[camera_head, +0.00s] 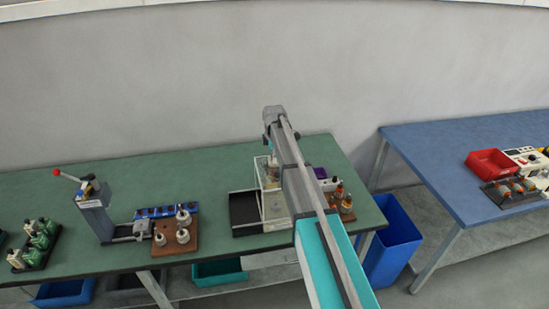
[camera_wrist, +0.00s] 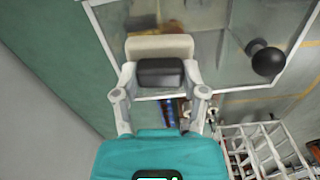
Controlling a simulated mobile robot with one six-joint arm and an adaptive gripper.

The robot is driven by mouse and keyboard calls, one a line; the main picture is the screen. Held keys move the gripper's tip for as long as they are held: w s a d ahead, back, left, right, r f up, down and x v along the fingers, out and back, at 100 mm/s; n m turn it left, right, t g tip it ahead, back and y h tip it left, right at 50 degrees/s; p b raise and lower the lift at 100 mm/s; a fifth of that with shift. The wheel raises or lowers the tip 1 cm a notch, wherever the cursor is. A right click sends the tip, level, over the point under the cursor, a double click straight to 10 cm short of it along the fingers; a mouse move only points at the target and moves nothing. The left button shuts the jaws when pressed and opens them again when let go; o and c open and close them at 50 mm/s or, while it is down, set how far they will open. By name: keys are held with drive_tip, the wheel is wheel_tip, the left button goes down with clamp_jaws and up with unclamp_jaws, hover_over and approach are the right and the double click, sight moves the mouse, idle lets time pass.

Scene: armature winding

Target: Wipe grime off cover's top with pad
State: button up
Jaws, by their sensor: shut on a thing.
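My gripper (camera_wrist: 160,76) is shut on the pad (camera_wrist: 160,46), a cream block with a dark grey grip part between the fingers. The cover (camera_wrist: 225,78) is a clear panel with pale edges and a round black knob (camera_wrist: 268,60) to the right of the pad. The pad lies over the cover's near-left part in the wrist view; I cannot tell whether it touches. Faint brownish patches show on or through the clear top, and I cannot tell which are grime. In the head view the cover's pale-framed box (camera_head: 272,207) stands on the green table, partly hidden by my arm.
The green table (camera_head: 110,185) also bears a grey press with a red-knobbed lever (camera_head: 95,212), a brown board with spools (camera_head: 175,240) and a black tray (camera_head: 243,209). A white wire rack (camera_wrist: 262,150) is close by. A blue bin (camera_head: 392,240) stands between the tables.

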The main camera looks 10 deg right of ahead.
drive_tip(key=shift+w, duration=1.35)
drive_tip(key=shift+s, duration=0.1)
drive_tip(key=shift+s+f, duration=0.1)
drive_tip(key=shift+s, duration=1.85)
drive_tip(key=shift+s, duration=0.1)
drive_tip(key=shift+s, duration=1.75)
drive_tip(key=shift+a, duration=0.2)
